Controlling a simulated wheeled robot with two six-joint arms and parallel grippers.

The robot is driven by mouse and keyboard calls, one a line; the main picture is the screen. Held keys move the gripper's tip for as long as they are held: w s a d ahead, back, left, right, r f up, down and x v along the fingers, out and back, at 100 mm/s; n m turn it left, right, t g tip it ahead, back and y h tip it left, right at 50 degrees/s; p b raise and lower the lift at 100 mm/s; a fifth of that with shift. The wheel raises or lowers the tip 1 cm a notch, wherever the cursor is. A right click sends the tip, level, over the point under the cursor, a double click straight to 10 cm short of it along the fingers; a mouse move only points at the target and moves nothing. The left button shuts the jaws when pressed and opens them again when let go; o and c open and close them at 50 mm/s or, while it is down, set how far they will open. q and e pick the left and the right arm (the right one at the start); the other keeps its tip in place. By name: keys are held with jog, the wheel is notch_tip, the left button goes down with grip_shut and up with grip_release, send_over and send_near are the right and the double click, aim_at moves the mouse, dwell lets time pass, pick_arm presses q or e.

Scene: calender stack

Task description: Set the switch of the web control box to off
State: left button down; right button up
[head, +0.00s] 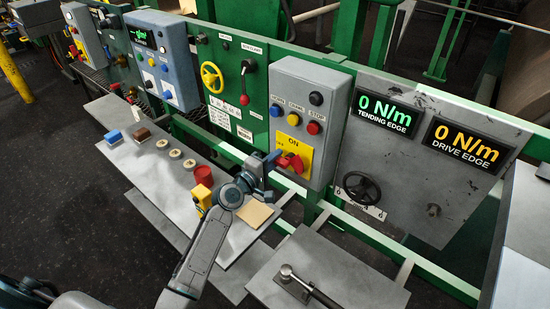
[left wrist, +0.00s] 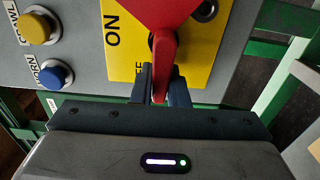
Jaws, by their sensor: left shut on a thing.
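The web control box (head: 312,85) is a grey box on the green frame, with ON lettering on a yellow plate (head: 306,151). Its red rotary switch (head: 292,162) sits on that plate; it also shows in the left wrist view (left wrist: 163,55). The switch handle points left in the head view, beside the partly covered OFF lettering. My left gripper (head: 275,160) reaches it from the left. In the left wrist view its fingers (left wrist: 160,88) stand on either side of the handle, shut on it. My right gripper is not in view.
Blue, yellow and red buttons and a black knob (head: 316,98) sit above the switch. A grey shelf (head: 110,118) with small blocks and discs lies left. A handled tool (head: 290,272) lies on a lower plate. A black handwheel (head: 361,187) is on the right.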

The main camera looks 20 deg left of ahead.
pick_arm(q)
jog(key=shift+f, duration=0.15)
jog(key=c, duration=1.4)
grip_release()
jog(key=shift+c, duration=0.2)
jog(key=shift+s, duration=0.1)
jog(key=b+v, duration=0.2)
jog(key=v, duration=0.8)
jog(key=shift+s, duration=0.35)
jog(key=shift+a, duration=0.15)
